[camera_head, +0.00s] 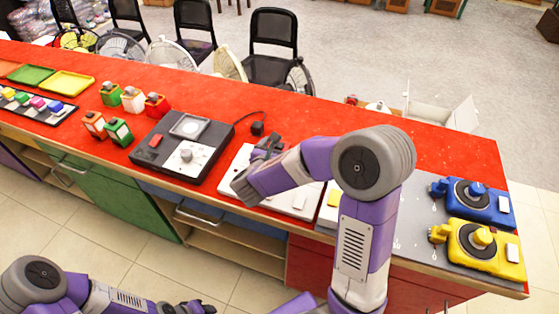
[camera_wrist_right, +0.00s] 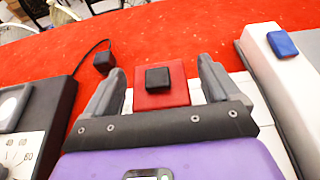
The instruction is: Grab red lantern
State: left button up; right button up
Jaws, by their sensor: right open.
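A group of small lanterns stands on the red counter (camera_head: 330,120), left of centre in the head view. One is a solid red lantern (camera_head: 157,104); another is an orange-red lantern (camera_head: 94,123) with pale panes. A green lantern (camera_head: 118,131) stands beside them. My right gripper (camera_head: 268,146) is well to the right of the lanterns, above a white device. In the wrist view its fingers are open (camera_wrist_right: 165,88), with a red block with a black button (camera_wrist_right: 167,92) showing between them. My left gripper (camera_head: 190,307) is low at the bottom edge, its jaws unclear.
A black device with a dial (camera_head: 182,148) lies between the lanterns and my right gripper. A small black cube on a cord (camera_head: 257,129) is close by. Green and yellow trays (camera_head: 66,84) lie at the far left. Blue and yellow devices (camera_head: 485,247) stand at the right.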

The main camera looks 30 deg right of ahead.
grip_shut()
dwell(0.5)
jog(key=shift+r, duration=0.1)
